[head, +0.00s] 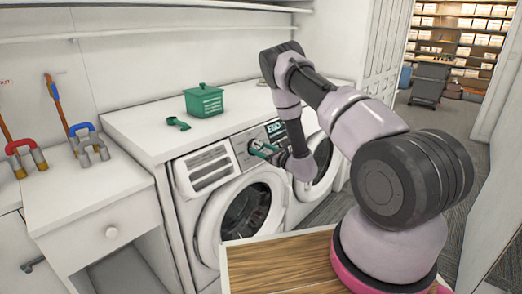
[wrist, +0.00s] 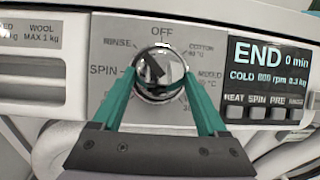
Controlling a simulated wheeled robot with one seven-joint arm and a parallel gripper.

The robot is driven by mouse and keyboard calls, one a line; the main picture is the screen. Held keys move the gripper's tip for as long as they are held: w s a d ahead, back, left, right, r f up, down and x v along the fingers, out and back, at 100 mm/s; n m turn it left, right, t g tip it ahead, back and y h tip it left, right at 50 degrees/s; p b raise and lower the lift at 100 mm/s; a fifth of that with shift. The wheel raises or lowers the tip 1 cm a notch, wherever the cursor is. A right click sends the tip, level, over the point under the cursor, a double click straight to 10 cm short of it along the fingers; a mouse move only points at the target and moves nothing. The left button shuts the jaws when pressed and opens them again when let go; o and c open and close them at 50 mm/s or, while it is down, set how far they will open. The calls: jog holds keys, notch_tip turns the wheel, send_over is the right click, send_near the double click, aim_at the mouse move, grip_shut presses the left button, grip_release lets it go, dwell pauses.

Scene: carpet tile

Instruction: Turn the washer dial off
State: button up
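The washer dial (wrist: 158,72) is a round chrome knob on a grey panel, in the middle of the wrist view. Its dark pointer slants to the upper left, between RINSE and OFF; the OFF label stands at the top. My gripper (wrist: 160,75) has green fingers standing apart, one on each side of the dial. The tips are very close to its rim; I cannot tell whether they touch. In the head view, my gripper (head: 255,148) is at the control panel of the front washer (head: 212,205), and the dial is hard to make out there.
A display (wrist: 268,65) right of the dial reads END, 0 min, with buttons below. A green box (head: 203,101) and a small green item (head: 178,124) lie on the white counter (head: 140,125). A second machine (head: 323,160) stands to the right.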

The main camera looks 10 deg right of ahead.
jog(key=c, duration=0.4)
jog(key=shift+m, duration=0.5)
jog(key=m+h, duration=0.1)
jog(key=m, duration=0.1)
jog(key=m+t+h, duration=0.1)
jog(key=m, duration=0.1)
jog(key=shift+s+a+r+m+h, duration=0.1)
jog(key=shift+m+h, duration=0.2)
jog(key=shift+h, duration=0.1)
jog(key=shift+a+r+m+h, duration=0.15)
jog(key=shift+m+h, duration=0.5)
jog(key=shift+m, duration=0.75)
jog(key=shift+a+f+m+h, duration=0.1)
jog(key=shift+m+h, duration=0.55)
jog(key=shift+m, duration=0.75)
jog(key=o, duration=1.3)
jog(key=shift+c, duration=0.2)
jog(key=v, duration=1.1)
jog(key=shift+r, duration=0.2)
